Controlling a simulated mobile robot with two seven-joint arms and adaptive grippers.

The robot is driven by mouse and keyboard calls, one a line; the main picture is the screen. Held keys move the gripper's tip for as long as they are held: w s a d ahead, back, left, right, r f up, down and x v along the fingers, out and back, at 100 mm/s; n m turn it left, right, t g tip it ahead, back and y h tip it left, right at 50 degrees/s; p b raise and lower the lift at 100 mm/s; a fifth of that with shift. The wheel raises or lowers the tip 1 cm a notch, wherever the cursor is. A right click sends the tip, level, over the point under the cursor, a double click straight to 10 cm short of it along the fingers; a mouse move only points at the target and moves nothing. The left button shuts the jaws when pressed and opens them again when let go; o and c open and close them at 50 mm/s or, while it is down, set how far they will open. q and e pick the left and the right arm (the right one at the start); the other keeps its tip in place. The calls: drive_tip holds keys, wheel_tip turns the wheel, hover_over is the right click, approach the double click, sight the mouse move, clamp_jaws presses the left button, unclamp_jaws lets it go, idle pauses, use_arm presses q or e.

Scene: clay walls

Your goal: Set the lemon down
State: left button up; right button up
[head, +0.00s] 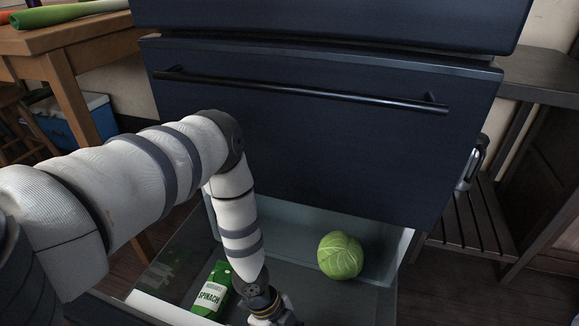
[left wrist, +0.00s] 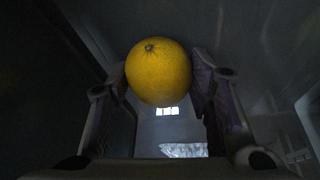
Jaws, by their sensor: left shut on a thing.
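The lemon (left wrist: 158,72), round and yellow-orange, sits between the fingers of my left gripper in the left wrist view. My left gripper (head: 272,316) is shut on it. In the head view this gripper reaches down into an open drawer (head: 383,292) at the bottom edge of the picture. The lemon cannot be made out there. What lies directly under the lemon is unclear in the dark wrist view. My right gripper is not in view.
In the drawer, a green spinach package (head: 211,291) lies left of my gripper and a green cabbage (head: 340,256) sits to its right. The dark drawer front (head: 320,150) with a long handle rises behind. A wooden table (head: 70,42) stands at left.

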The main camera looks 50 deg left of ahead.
use_arm(q)
drive_tip(key=o, duration=1.2)
drive_tip(key=shift+f, duration=0.1)
drive_tip(key=shift+r+p, duration=0.3)
drive_tip(key=shift+r, duration=0.05)
drive_tip(key=p+v, duration=0.3)
drive_tip(key=v, duration=0.8)
drive_tip(key=shift+s+a+r, duration=0.1)
drive_tip(key=shift+a+r, duration=0.1)
drive_tip(key=shift+r, duration=0.15)
